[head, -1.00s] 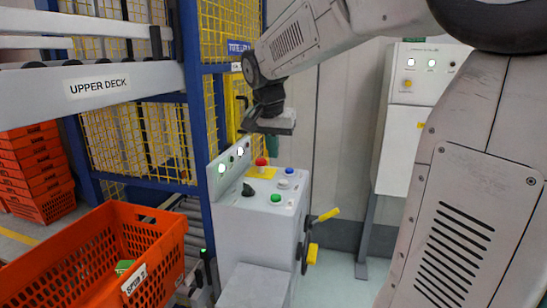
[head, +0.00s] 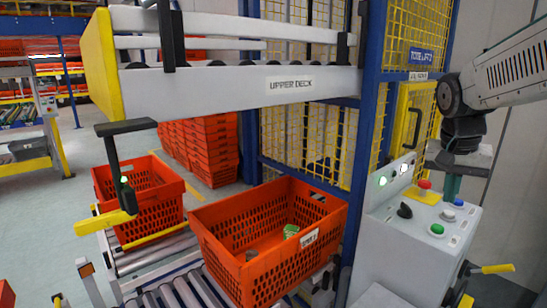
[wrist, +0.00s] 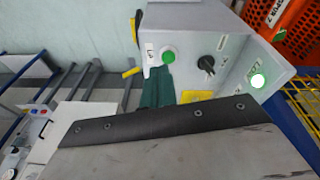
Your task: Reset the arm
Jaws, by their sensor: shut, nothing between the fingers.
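My arm reaches in from the right in the head view, bent down at the wrist. My gripper (head: 452,188) hangs just above and behind the grey control console (head: 405,245), near its red button (head: 424,185). Its short dark green fingers are together with nothing visible between them. In the wrist view my gripper's fingers (wrist: 157,88) show in front of the console face, close to a green button (wrist: 168,56). I cannot tell whether they touch the console.
An orange tote (head: 265,275) with small items sits on the roller conveyor (head: 170,298), left of the console. Another orange tote (head: 155,220) is behind it. The upper deck (head: 230,85), blue post (head: 368,130) and yellow mesh stand behind. Open floor (head: 40,220) lies at left.

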